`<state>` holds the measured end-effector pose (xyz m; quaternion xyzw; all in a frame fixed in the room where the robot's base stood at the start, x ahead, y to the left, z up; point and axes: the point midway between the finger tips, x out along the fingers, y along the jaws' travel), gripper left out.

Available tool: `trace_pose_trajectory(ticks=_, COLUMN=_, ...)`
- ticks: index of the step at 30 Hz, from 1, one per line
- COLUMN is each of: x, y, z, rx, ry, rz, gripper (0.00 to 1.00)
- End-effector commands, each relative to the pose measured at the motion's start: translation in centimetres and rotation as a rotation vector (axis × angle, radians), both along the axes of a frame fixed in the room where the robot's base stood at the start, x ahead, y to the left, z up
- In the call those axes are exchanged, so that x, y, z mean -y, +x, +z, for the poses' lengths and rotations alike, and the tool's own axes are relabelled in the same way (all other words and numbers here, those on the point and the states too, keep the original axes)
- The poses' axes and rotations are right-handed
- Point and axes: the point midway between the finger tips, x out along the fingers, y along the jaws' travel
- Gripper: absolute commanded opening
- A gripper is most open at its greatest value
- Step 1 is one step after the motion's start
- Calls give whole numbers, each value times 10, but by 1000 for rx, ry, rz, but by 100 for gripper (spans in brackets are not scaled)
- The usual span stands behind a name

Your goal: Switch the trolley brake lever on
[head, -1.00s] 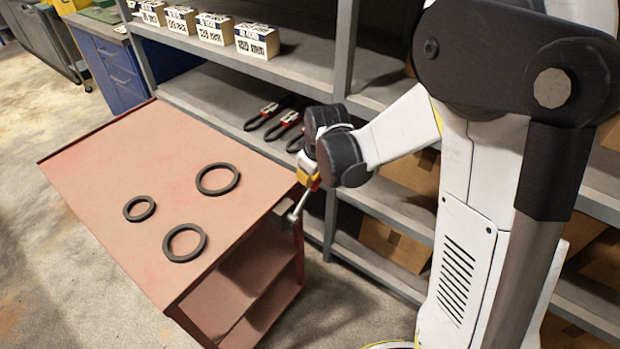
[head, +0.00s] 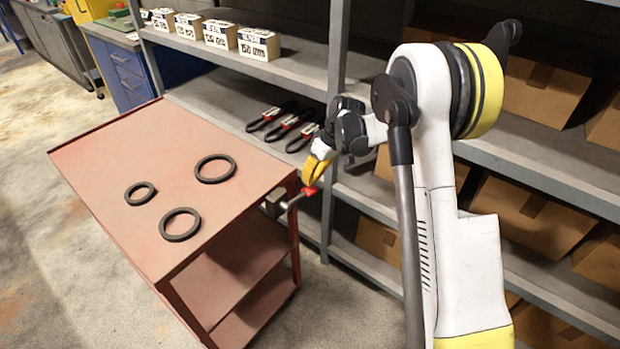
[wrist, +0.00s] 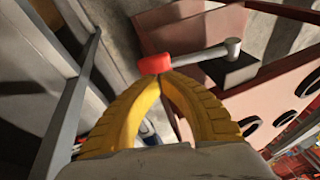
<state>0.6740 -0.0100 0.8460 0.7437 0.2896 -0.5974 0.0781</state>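The brake lever is on the side of the red trolley (head: 150,150), near its right corner. It has a grey shaft (head: 292,202) on a dark block (head: 273,205) and a red knob (head: 309,191). The shaft slants slightly up and outward from the block. My gripper (head: 312,182) is right above the knob. In the wrist view, the yellow fingertips (wrist: 158,78) meet at the red knob (wrist: 155,64), with the grey shaft (wrist: 205,53) running right from it. The fingers look shut, with the knob just beyond the tips; contact is unclear.
Several black rings lie on the trolley top, one in front (head: 180,224). A grey shelf rack (head: 335,60) stands close behind, with white boxes (head: 259,43), black-and-red tools (head: 290,125) and cardboard boxes (head: 545,90). Open floor (head: 60,270) lies left and in front of the trolley.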

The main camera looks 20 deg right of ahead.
Motion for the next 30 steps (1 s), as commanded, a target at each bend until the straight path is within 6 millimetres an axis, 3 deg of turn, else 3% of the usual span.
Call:
trace_pose_trajectory(ticks=12, x=1, y=1, z=-17, rx=0, ry=-1, rz=0, gripper=0)
trace_pose_trajectory(ticks=30, x=0, y=1, z=-14, rx=0, ry=-1, rz=0, gripper=0)
